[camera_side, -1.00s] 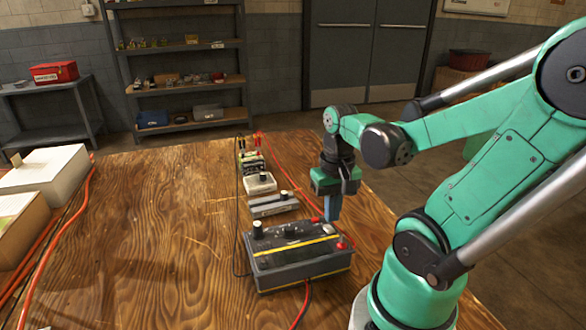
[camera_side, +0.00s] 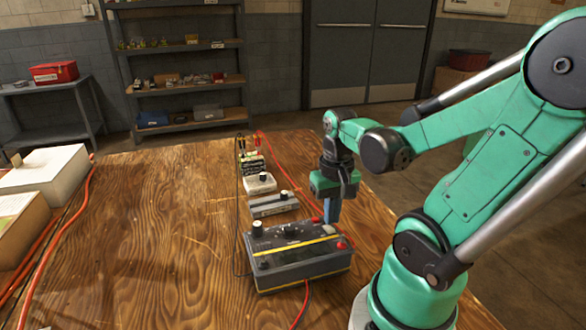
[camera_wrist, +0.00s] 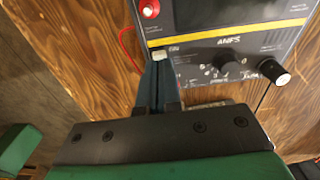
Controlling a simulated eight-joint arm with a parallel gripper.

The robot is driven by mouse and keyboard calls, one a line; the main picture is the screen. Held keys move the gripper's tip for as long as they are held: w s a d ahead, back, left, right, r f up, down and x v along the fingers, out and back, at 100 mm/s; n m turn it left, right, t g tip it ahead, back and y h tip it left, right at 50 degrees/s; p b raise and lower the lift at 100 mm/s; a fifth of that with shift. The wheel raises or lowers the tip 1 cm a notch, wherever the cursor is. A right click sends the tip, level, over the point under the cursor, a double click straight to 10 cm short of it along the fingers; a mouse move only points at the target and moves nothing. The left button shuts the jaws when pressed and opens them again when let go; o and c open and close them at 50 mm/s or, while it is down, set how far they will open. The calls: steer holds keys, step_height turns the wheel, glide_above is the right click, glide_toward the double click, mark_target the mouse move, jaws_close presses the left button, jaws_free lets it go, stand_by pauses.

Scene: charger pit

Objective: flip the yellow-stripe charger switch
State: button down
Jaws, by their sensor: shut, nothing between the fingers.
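The yellow-stripe charger (camera_side: 285,275) is a dark grey box with yellow stripes, standing at the near end of a row on the table. In the wrist view its panel (camera_wrist: 195,13) shows a yellow band, a red knob (camera_wrist: 148,8), black knobs and lettering. A small pale piece (camera_wrist: 159,55), which looks like the switch, sits by the panel's left edge; I cannot tell which way it is set. My gripper (camera_side: 331,222) is shut and empty, pointing down beside the charger's back right edge. In the wrist view its fingertips (camera_wrist: 158,64) are right at the pale piece; contact is unclear.
Behind the charger stand a grey box (camera_side: 272,207), a white box (camera_side: 260,184) and a further small device (camera_side: 252,164). Red and black cables run alongside them. White boxes (camera_side: 45,178) and orange cables lie far left. The table's middle (camera_side: 160,230) is clear.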

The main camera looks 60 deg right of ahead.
mark_target(331, 229)
steer(key=shift+f, duration=0.8)
steer(key=shift+r, duration=3.55)
steer(key=w+a+n+t, duration=0.7)
steer(key=w+a+n, duration=0.2)
steer(key=w+a, duration=0.1)
steer(key=shift+w+a+r, duration=0.2)
steer(key=shift+a+r, duration=0.25)
steer(key=shift+a, duration=0.3)
